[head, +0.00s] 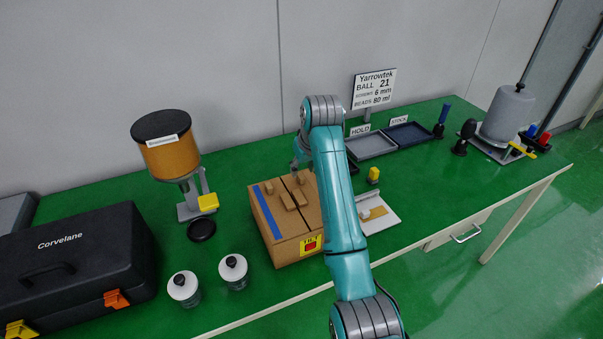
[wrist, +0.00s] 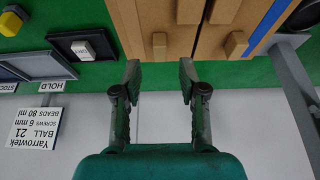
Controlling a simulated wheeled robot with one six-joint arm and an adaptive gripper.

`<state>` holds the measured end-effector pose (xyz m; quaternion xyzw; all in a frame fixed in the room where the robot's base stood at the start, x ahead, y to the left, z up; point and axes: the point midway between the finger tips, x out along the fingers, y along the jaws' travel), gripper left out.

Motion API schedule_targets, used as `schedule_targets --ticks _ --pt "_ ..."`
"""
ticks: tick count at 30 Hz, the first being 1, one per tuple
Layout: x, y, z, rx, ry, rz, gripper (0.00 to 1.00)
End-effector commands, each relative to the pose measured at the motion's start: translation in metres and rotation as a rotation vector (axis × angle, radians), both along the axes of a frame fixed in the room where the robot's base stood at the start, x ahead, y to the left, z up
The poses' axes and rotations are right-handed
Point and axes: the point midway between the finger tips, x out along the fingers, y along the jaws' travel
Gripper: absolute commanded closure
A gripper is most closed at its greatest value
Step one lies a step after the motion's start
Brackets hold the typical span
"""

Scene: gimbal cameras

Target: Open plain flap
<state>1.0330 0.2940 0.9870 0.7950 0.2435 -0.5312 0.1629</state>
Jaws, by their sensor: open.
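A cardboard box (head: 285,249) stands on the green bench, its top lying flat with a dark seam between two flaps. The left flap carries a blue strip (head: 265,213). The plain flap (head: 307,188) is on the right, partly hidden by my arm, and looks shut. Small tan blocks sit on both flaps. In the wrist view the plain flap (wrist: 135,22) is at the top, with a tan block (wrist: 159,46) near its edge. My gripper (wrist: 160,78) is open and empty, its fingertips just short of the box's far edge; touching nothing visible.
A hopper (head: 168,155) and two white-lidded jars (head: 233,268) stand left of the box, with a black case (head: 75,260) farther left. A white tray (head: 383,222), a yellow object (head: 374,174) and the HOLD tray (head: 371,147) lie to the right. A sign (head: 373,89) stands behind.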

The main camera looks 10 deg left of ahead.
Motion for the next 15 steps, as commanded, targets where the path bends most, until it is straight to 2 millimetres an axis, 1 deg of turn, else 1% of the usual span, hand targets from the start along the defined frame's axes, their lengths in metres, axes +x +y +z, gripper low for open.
schedule_targets --ticks 1,6,10,15 --pt "0.002 0.002 -0.009 -0.001 0.003 0.000 0.58" --pt "0.009 0.006 -0.027 -0.001 0.002 0.000 0.58" --pt "0.012 0.008 -0.035 -0.001 0.001 0.000 0.58" --pt "0.013 0.008 -0.038 0.000 0.000 0.000 0.58"
